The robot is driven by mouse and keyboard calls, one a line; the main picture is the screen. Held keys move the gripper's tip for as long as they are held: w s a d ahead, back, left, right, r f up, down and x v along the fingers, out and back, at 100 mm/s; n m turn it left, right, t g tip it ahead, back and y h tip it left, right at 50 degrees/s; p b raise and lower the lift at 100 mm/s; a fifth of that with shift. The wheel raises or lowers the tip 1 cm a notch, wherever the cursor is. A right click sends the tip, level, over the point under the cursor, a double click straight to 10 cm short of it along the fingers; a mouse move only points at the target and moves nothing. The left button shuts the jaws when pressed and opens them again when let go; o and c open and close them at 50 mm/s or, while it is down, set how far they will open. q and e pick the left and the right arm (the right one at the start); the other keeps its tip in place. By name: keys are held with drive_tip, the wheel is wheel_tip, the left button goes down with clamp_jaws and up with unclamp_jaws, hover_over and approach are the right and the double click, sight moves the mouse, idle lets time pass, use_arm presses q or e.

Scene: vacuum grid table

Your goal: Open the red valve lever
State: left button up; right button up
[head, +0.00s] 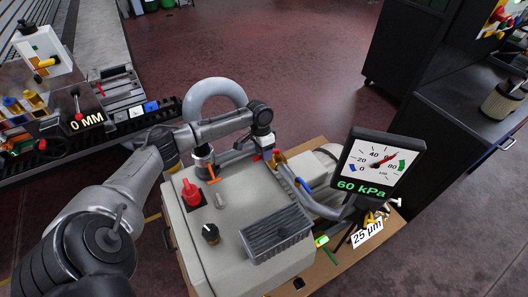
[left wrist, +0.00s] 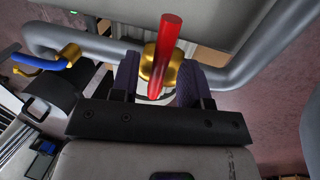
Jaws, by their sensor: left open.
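The red valve lever (left wrist: 171,35) shows large in the left wrist view, with its brass valve body (left wrist: 150,66) on a grey pipe behind it. My left gripper (left wrist: 161,82) is open, with one dark finger on each side of the lever. Gaps seem to show between lever and fingers; I cannot tell whether either touches. In the head view my left gripper (head: 267,152) is over the pipe at the back of the beige pump unit (head: 225,215) and hides most of the lever. My right gripper is not in view.
A blue lever (head: 302,185) sits on the pipe nearby and also shows in the left wrist view (left wrist: 38,64). A gauge (head: 378,160) reading 60 kPa stands to the right. A red switch (head: 190,191) and black knob (head: 210,234) stick up from the unit.

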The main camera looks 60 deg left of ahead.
use_arm(q)
clamp_jaws()
idle(0.3)
